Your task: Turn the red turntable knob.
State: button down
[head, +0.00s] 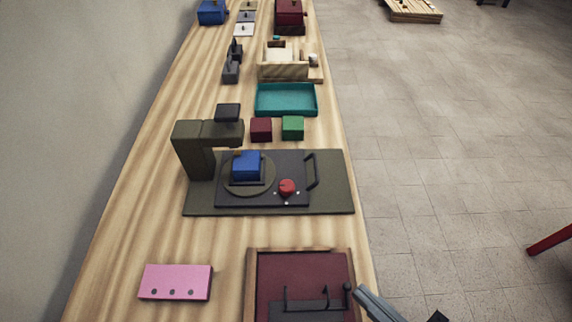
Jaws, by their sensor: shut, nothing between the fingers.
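The red knob (287,187) sits on the right front part of a dark turntable base (290,165), with small pale marks around it. A round olive platter (236,188) is on the base's left, with a blue block (247,165) on it. A black handle (312,171) stands at the base's right side. My gripper (358,292) shows only in part at the bottom right. It is shut and empty, beside the dark red tray, well nearer than the knob and to its right, apart from it.
An olive post with an overhanging arm (195,150) rises left of the platter. Maroon (261,129) and green (293,127) cubes and a teal tray (285,113) lie behind. A wood-framed dark red tray (251,285) and pink panel (175,282) are in front. Bench between is clear.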

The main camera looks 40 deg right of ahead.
aim_at(286, 187)
jog(key=k+l+z, duration=0.25)
jog(key=k, duration=0.2)
jog(key=k+l+z, duration=0.1)
jog(key=k+z, duration=0.2)
jog(key=k, duration=0.15)
